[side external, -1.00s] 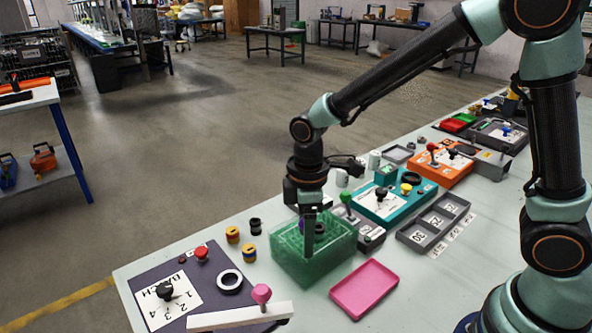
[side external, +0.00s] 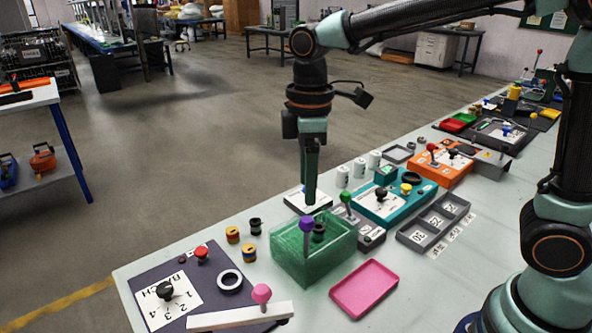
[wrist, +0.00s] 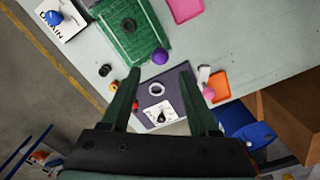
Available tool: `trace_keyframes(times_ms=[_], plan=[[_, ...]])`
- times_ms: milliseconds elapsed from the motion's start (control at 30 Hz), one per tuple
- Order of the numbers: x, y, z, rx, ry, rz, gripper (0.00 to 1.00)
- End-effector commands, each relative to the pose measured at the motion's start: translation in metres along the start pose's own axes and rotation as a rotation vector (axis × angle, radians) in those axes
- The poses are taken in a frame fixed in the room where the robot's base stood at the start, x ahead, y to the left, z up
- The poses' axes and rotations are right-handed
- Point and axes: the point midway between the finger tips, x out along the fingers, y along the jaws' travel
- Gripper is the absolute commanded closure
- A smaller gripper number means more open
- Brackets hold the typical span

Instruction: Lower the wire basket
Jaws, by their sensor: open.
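A green see-through basket (side external: 330,262) stands on the table in the side view. A purple ball knob (side external: 306,223) on a stem shows at its near left part, and a black ring-like piece (side external: 319,232) shows inside it. The basket (wrist: 147,38) is at the top of the wrist view, with the purple knob (wrist: 160,56) by its lower right corner. My gripper (side external: 311,198) is open and empty, above and behind the basket, clear of the knob. The wrist view shows its two fingers (wrist: 160,75) spread apart.
A purple dial board (side external: 228,300) and a pink-knobbed white bar (side external: 240,316) lie at the front left. A pink tray (side external: 364,290) is right of the basket. Black and yellow spools (side external: 249,250) stand left of it. A teal panel (side external: 393,202) stands behind to the right.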

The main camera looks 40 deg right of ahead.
Motion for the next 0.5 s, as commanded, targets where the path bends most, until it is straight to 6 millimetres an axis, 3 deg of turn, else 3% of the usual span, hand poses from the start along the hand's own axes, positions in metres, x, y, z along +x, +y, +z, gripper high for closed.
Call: trace_keyframes(times_ms=[133,167,300,333,500], plan=[[0.000,0.000,0.000,0.000,0.000,0.000,0.39],[0.000,0.000,0.000,0.000,0.000,0.000,0.43],[-0.003,0.003,-0.004,0.013,-0.006,-0.004,0.96],[-0.004,0.004,-0.005,0.020,-0.011,-0.009,1.00],[-0.021,0.016,-0.024,0.110,-0.069,-0.047,1.00]])
